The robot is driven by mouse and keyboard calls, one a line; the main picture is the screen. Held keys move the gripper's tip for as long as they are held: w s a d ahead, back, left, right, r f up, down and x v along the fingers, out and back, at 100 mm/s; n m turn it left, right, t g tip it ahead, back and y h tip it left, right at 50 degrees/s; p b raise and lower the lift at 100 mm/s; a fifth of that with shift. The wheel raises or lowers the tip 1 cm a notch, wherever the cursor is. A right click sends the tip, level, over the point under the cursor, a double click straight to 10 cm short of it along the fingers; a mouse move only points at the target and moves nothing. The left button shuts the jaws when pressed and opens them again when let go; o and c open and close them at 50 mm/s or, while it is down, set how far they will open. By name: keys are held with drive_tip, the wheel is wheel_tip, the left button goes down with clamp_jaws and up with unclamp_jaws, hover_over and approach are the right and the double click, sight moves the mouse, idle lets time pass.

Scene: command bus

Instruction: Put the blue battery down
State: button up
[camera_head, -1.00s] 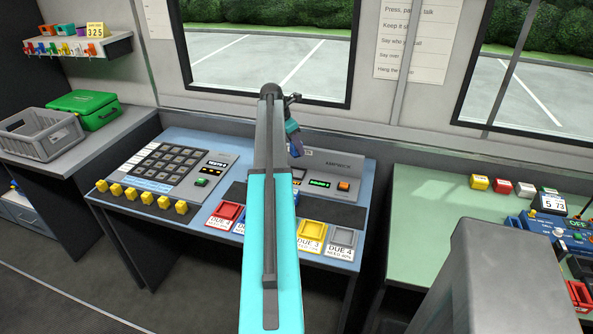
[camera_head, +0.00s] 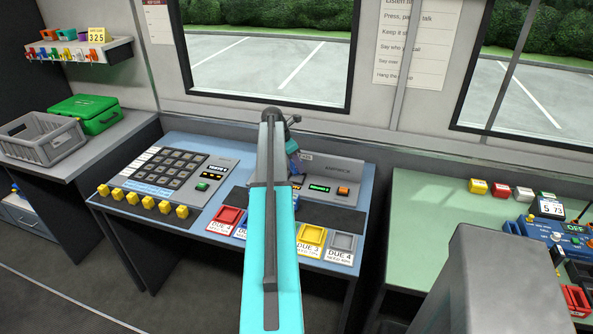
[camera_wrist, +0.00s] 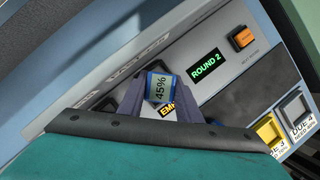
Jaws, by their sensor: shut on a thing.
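In the wrist view my gripper (camera_wrist: 158,104) is shut on the blue battery (camera_wrist: 162,87), whose label reads 45%. The battery is in front of a grey console (camera_wrist: 215,45) with a green ROUND 2 display and an orange button; whether it touches the console cannot be told. A lit display beside the battery is partly hidden. In the head view my gripper (camera_head: 296,162) is over the blue desk, before the console (camera_head: 335,173), partly hidden by my arm.
Along the desk's front edge are a red tray (camera_head: 228,216), a yellow tray (camera_head: 311,235) and a grey tray (camera_head: 342,243); a blue one is mostly behind my arm. A keypad (camera_head: 166,165) and yellow pieces (camera_head: 143,202) are on the left. A green bench (camera_head: 415,245) stands right.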

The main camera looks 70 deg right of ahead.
sight(296, 169)
drive_tip(key=shift+f+p, duration=0.35)
drive_tip(key=shift+f, duration=1.15)
drive_tip(key=shift+f, duration=0.15)
drive_tip(key=o, duration=1.2)
drive_tip(key=shift+c, duration=0.2)
drive_tip(key=b+v, duration=0.2)
drive_tip(key=v, duration=1)
drive_tip(key=shift+a, duration=0.1)
